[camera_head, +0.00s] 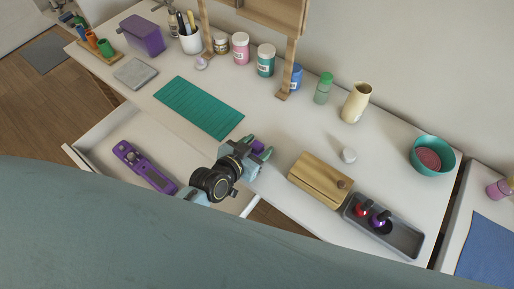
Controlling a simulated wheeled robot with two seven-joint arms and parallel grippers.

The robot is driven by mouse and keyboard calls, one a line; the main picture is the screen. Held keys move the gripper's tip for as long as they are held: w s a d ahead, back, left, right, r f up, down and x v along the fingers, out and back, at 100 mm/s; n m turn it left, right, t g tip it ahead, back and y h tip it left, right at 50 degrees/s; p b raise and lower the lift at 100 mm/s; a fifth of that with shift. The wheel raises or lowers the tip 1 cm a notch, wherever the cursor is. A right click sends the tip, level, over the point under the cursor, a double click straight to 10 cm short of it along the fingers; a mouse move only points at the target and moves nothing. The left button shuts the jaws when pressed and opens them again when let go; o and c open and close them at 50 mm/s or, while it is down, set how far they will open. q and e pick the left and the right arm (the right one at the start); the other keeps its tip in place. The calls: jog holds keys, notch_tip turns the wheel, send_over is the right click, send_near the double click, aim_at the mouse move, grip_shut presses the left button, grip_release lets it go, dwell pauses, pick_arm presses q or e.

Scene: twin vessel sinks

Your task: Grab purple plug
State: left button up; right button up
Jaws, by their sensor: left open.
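The purple plug (379,218) stands in a grey tray (408,243) at the right front of the counter, beside a red plug (362,208). My left gripper (262,151) is over the counter, left of the wooden box and well apart from the tray. My right gripper is not in view.
A wooden box (318,178) stands between my left gripper and the tray. An open drawer (100,137) holds a purple tool (140,163). A green mat (198,107) lies flat.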

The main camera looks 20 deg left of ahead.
pick_arm(q)
jog(key=shift+x, duration=0.85)
jog(key=shift+c, duration=0.4)
jog(key=c, duration=1)
jog(key=shift+o, duration=0.2)
